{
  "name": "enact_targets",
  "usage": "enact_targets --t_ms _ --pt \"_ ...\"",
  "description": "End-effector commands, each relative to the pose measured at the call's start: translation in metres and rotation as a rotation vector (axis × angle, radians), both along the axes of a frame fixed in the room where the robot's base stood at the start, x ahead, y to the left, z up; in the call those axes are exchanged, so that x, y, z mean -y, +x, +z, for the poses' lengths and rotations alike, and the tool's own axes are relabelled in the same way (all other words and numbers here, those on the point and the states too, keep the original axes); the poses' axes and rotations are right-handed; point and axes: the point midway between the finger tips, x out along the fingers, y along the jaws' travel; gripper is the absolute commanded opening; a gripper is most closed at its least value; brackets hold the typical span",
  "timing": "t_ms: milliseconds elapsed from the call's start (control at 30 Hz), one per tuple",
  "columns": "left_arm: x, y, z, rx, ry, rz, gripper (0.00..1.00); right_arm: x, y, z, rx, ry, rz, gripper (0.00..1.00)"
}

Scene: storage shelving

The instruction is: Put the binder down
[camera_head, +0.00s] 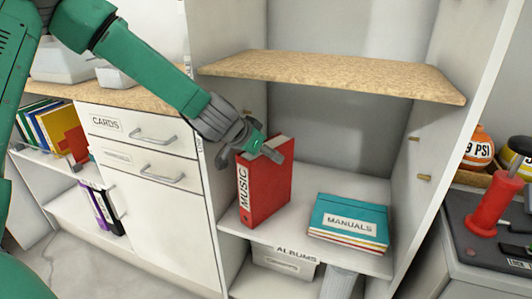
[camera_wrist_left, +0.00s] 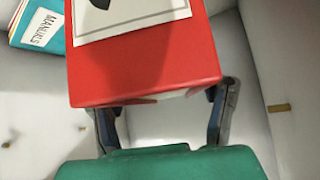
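The red binder (camera_head: 268,193), with a white MUSIC label on its spine, stands upright on the white shelf (camera_head: 305,190) inside the open cabinet, close to the shelf's front left. I cannot tell whether its bottom edge fully touches the shelf. My left gripper (camera_head: 262,148) is at the top of the binder, shut on it with its fingers on either side. In the left wrist view the binder (camera_wrist_left: 150,65) fills the top middle. The fingers (camera_wrist_left: 165,110) show at its two sides, and their tips are partly hidden behind it. My right gripper is not in view.
A stack of MANUALS folders (camera_head: 348,222) lies right of the binder. A wooden shelf board (camera_head: 330,75) is above. An ALBUMS box (camera_head: 284,262) sits below. The cabinet's right wall (camera_head: 425,150) bounds the space. The back of the shelf is clear.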

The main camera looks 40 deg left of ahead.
Motion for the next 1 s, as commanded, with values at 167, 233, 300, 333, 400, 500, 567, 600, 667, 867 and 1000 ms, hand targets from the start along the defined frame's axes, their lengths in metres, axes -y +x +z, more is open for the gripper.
enact_targets --t_ms 167,233,300,333,400,500,567,600,667,867,1000 --pt "0.000 -0.001 0.002 0.000 0.000 0.000 0.64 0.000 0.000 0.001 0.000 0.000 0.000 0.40" --pt "-0.001 -0.005 0.008 0.001 0.000 0.000 0.64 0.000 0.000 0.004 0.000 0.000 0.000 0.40" --pt "-0.002 -0.012 0.016 0.002 0.000 -0.001 0.64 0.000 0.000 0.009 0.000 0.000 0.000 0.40" --pt "-0.002 -0.016 0.020 0.002 0.000 -0.001 0.64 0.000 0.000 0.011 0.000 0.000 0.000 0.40" --pt "-0.003 -0.026 0.032 0.003 0.000 -0.001 0.64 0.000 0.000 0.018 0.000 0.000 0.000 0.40" --pt "-0.006 -0.042 0.048 0.003 0.000 -0.002 0.64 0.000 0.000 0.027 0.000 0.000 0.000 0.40" --pt "-0.007 -0.051 0.057 0.002 0.000 -0.001 0.64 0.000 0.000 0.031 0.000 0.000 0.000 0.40" --pt "-0.008 -0.056 0.063 0.003 0.001 -0.001 0.64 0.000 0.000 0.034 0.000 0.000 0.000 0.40" --pt "-0.009 -0.064 0.069 0.002 0.000 -0.001 0.64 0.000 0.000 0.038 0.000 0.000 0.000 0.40" --pt "-0.011 -0.081 0.083 0.000 0.001 -0.001 0.64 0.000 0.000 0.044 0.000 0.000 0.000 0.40" --pt "-0.012 -0.084 0.085 -0.001 0.000 0.000 0.64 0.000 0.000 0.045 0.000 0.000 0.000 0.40"
